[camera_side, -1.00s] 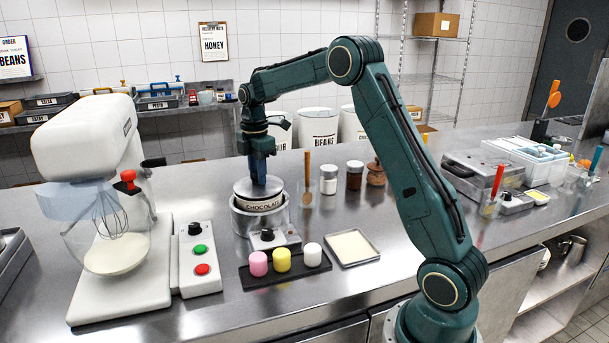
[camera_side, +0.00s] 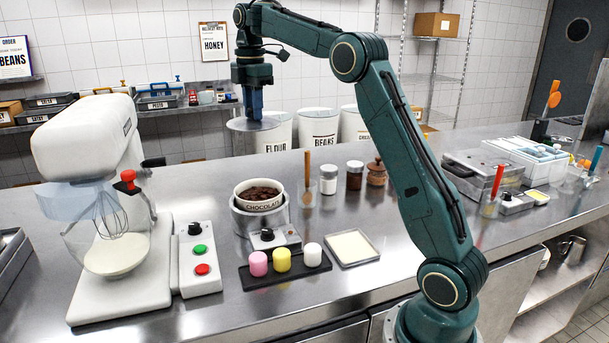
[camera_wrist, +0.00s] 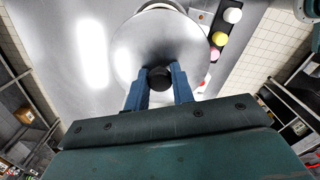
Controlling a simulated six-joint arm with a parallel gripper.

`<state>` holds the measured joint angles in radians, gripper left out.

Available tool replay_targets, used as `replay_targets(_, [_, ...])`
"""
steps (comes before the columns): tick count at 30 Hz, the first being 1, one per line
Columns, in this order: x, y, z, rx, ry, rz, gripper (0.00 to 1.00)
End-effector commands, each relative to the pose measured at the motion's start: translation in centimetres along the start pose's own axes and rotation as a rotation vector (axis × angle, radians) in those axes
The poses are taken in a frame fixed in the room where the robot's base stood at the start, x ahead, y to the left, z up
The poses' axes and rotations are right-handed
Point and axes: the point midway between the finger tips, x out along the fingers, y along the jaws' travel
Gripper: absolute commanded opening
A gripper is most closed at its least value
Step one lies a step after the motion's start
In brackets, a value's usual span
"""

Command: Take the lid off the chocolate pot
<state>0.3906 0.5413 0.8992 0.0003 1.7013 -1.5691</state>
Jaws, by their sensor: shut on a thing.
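The chocolate pot (camera_side: 258,205) is a white pot marked CHOCOLATE, standing uncovered in a round metal warmer (camera_side: 262,222). Dark brown chocolate (camera_side: 258,193) shows inside it. My gripper (camera_side: 252,116) is high above and slightly left of the pot, shut on the lid's knob. The lid (camera_side: 244,124) is a round metal disc and hangs level below the fingers, clear of the pot. In the wrist view the lid (camera_wrist: 138,42) fills the upper middle, its black knob (camera_wrist: 160,78) between my blue fingers. The lid hides most of the pot in that view.
A mixer (camera_side: 95,140) with a bowl stands at left. A control box (camera_side: 200,260), a dark tray (camera_side: 285,268) with coloured pieces and a pale tray (camera_side: 352,247) lie in front. A wooden spoon (camera_side: 307,175) and jars stand right of the pot. Bins (camera_side: 318,130) stand behind.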

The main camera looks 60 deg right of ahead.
Motion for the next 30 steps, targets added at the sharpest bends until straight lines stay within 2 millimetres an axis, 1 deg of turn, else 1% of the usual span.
replay_targets(3, [-0.9, 0.0, 0.0, 0.000, 0.000, 0.002, 0.01])
replay_targets(9, [-1.6, 0.0, 0.0, 0.000, 0.000, 0.001, 0.01])
replay_targets(30, [-1.7, -0.1, 0.1, 0.000, 0.000, 0.000, 0.01])
